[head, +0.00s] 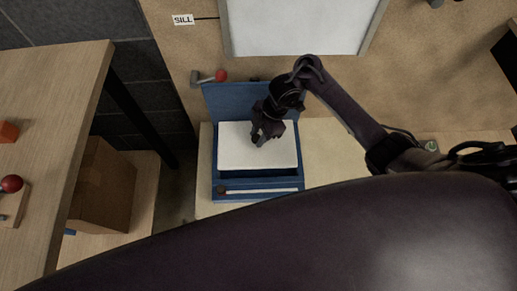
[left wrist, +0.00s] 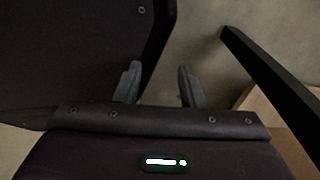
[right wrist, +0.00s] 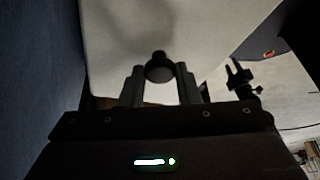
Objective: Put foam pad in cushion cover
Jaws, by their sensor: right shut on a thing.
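The blue cushion cover (head: 216,176) lies on the bench like an open box, with its flap (head: 228,98) standing up at the back. The white foam pad (head: 240,152) sits at the cover's opening, with a dark gap along its front edge. I cannot tell how deep it sits. My right gripper (head: 263,137) is over the pad's upper middle. In the right wrist view its fingers (right wrist: 160,88) are shut on a dark round knob (right wrist: 158,69), seen against the pale pad (right wrist: 125,35). My left gripper (left wrist: 158,82) is open and empty, away from the cover.
A red-knobbed lever (head: 220,75) stands behind the cover's left corner. A small dark knob (head: 222,190) is on the cover's front strip. A cardboard box (head: 102,185) sits on a low shelf at left, beside a wooden table (head: 60,110).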

